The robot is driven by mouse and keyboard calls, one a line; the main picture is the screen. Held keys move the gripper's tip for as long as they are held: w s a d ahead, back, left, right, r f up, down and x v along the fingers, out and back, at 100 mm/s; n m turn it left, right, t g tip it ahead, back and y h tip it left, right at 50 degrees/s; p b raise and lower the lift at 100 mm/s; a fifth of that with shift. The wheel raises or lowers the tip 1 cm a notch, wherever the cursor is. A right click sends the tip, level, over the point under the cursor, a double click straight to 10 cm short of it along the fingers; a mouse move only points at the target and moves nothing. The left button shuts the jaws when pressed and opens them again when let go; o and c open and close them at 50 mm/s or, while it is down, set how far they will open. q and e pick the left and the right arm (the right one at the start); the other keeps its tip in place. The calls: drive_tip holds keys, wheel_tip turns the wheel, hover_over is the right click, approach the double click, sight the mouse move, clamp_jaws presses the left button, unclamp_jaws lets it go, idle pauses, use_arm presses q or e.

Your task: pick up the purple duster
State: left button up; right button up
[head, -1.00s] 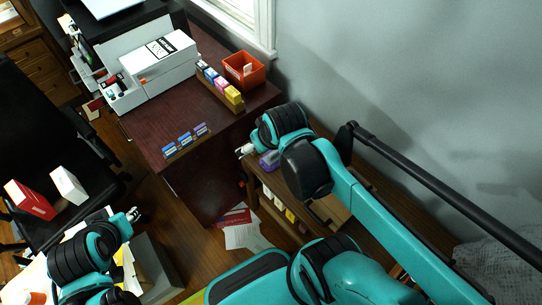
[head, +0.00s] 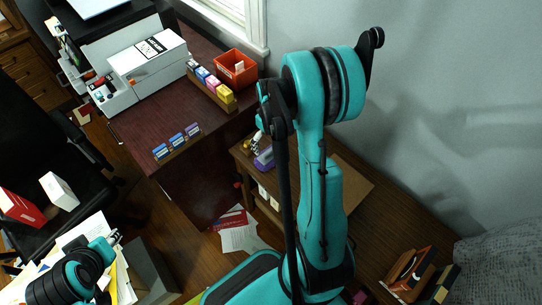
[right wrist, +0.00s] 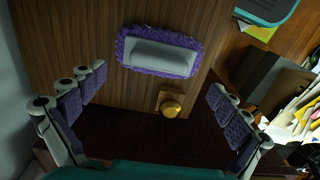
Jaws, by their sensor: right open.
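The purple duster (right wrist: 160,50), a grey pad with a fuzzy purple fringe, lies on the wooden top of the low cabinet in the right wrist view. In the head view a small part of the duster (head: 264,158) shows beside my right gripper (head: 258,140), partly hidden by my arm. In the right wrist view my right gripper (right wrist: 158,95) is open and empty, its fingers spread wide on both sides below the duster, apart from it. My left gripper (head: 115,237) is small at the lower left of the head view; its opening is unclear.
A gold knob-like object (right wrist: 171,107) on a small block stands close to the duster. The dark desk (head: 190,170) with printer (head: 150,60), ink boxes and orange bin (head: 236,68) is beside the low cabinet (head: 390,220). Books (head: 410,272) stand at the cabinet's near end.

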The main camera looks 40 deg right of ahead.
sight(271, 149)
wheel_tip(271, 149, down, 6)
drive_tip(key=b, duration=0.2)
drive_tip(key=shift+s+d+r+b, duration=0.15)
drive_tip(key=shift+r+b, duration=0.1)
drive_tip(key=shift+b, duration=0.15)
drive_tip(key=shift+r, duration=0.1)
drive_tip(key=shift+c, duration=1.3)
drive_tip(key=c, duration=1.1)
